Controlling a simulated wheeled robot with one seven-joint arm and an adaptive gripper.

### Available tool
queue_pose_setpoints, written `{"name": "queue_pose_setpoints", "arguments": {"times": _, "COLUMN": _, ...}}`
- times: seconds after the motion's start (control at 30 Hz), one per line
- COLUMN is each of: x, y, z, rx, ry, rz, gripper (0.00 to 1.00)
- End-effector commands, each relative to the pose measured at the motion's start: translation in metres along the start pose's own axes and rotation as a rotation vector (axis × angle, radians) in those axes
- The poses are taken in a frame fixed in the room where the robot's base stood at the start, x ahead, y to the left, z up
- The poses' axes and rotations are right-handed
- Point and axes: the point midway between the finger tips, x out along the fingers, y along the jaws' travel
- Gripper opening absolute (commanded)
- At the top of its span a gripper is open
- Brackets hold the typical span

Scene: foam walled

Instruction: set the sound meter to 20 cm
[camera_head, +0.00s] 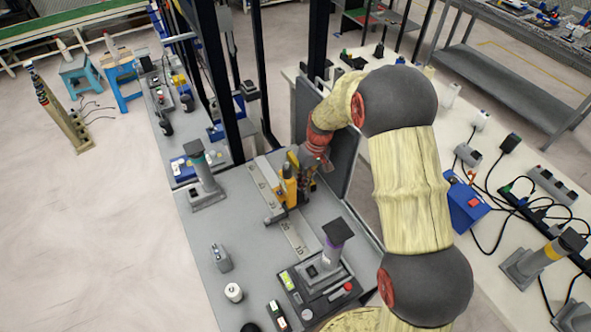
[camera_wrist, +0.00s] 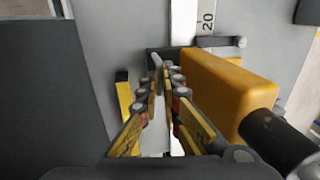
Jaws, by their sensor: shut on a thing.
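The sound meter (camera_wrist: 225,90) is an orange-yellow box with a black cylindrical end, beside my gripper's right finger in the wrist view. In the head view the sound meter (camera_head: 290,188) stands on a pale scale rail (camera_head: 295,234) on the grey bench. The scale (camera_wrist: 207,22) shows the mark 20 just beyond a dark carriage (camera_wrist: 222,44) by the meter. My gripper (camera_wrist: 161,80) is shut on a slim grey post of the carriage; its fingers hide most of the grip. In the head view my gripper (camera_head: 300,180) is partly hidden beside the meter. The exact reading cannot be told.
A grey stand with a dark square top (camera_head: 337,234) and a black device (camera_head: 316,293) are near the rail's front end. A small grey block (camera_head: 221,257) and a white spool (camera_head: 233,292) lie to the left. Dark uprights and a grey panel stand behind my gripper.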

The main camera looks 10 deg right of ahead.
Motion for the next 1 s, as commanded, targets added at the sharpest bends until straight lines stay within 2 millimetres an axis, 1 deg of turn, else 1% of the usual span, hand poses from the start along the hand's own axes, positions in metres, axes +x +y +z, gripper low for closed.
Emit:
{"name": "queue_pose_setpoints", "arguments": {"times": 0.03, "x": 0.0, "y": 0.0, "z": 0.013, "rx": 0.004, "ry": -0.002, "rz": -0.001, "gripper": 0.0}}
{"name": "queue_pose_setpoints", "arguments": {"times": 0.1, "x": 0.0, "y": 0.0, "z": 0.028, "rx": 0.004, "ry": -0.002, "rz": -0.001, "gripper": 0.0}}
{"name": "queue_pose_setpoints", "arguments": {"times": 0.23, "x": 0.001, "y": 0.0, "z": 0.049, "rx": 0.002, "ry": -0.002, "rz": -0.001, "gripper": 0.0}}
{"name": "queue_pose_setpoints", "arguments": {"times": 0.37, "x": 0.001, "y": 0.0, "z": 0.063, "rx": 0.003, "ry": -0.002, "rz": 0.0, "gripper": 0.0}}
{"name": "queue_pose_setpoints", "arguments": {"times": 0.83, "x": 0.002, "y": 0.0, "z": 0.06, "rx": 0.001, "ry": -0.004, "rz": -0.001, "gripper": 0.26}}
{"name": "queue_pose_setpoints", "arguments": {"times": 1.0, "x": 0.001, "y": 0.0, "z": 0.059, "rx": 0.0, "ry": -0.002, "rz": -0.001, "gripper": 0.26}}
